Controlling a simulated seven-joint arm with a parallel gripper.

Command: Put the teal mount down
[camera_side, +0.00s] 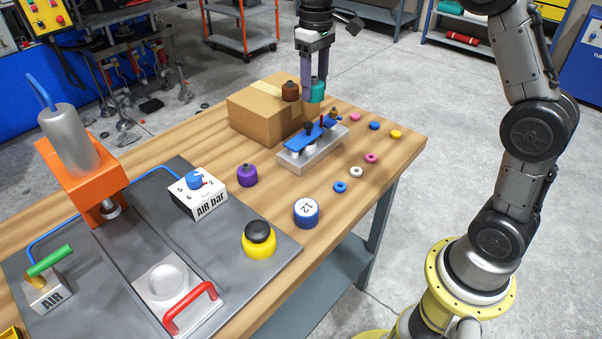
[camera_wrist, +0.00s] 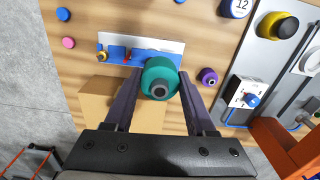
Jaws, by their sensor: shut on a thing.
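The teal mount (camera_side: 316,93) is a short cylinder with a dark core on its top. It also shows in the wrist view (camera_wrist: 159,75), between the fingers. My gripper (camera_side: 315,82) points down and is shut on it near the right end of the cardboard box (camera_side: 262,110). I cannot tell whether the mount touches anything below. In the side view, the metal fixture block (camera_side: 310,157) with its blue plate (camera_side: 304,139) lies in front of and below the mount. A purple mount (camera_side: 247,176) stands on the table, and a brown mount (camera_side: 290,91) is on the box.
Small blue, pink, white and yellow rings lie right of the fixture. A blue 12 gauge (camera_side: 306,212), a yellow-and-black button (camera_side: 259,240) and the air bar dial (camera_side: 198,194) are nearer. The press (camera_side: 80,165) is left. Bare wooden tabletop (camera_side: 283,193) lies between fixture and dial.

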